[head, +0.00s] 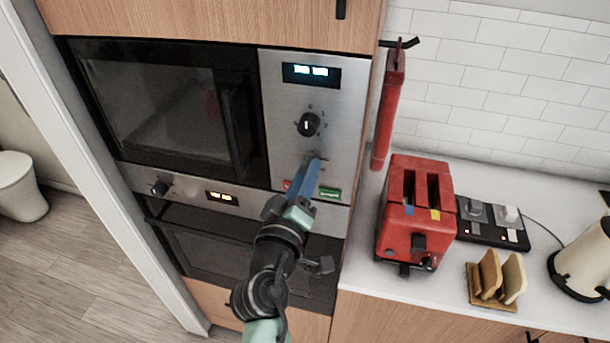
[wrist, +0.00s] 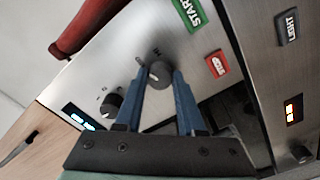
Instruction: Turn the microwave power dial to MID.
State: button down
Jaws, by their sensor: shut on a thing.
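The microwave (head: 165,105) is built into the wood cabinet, with a steel control panel on its right side. An upper black dial (head: 308,124) sits below the lit display, and it also shows in the wrist view (wrist: 112,104). A lower dial (wrist: 160,74) is between the blue fingertips of my gripper (wrist: 164,76). My gripper (head: 314,163) reaches up to the lower part of the panel and is shut on that lower dial. In the head view my fingers hide most of the lower dial. The markings around both dials are too small to read.
A green START button (wrist: 188,10) and a red STOP button (wrist: 216,65) lie close to my fingers. An oven (head: 235,258) is below. A red toaster (head: 415,215) and a bread holder (head: 497,282) stand on the white counter (head: 365,290) at right.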

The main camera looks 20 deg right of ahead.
jog(key=shift+n, duration=1)
jog(key=c, duration=0.5)
grip_release()
jog(key=b+v, duration=0.4)
jog(key=v, duration=0.9)
jog(key=shift+b, duration=0.35)
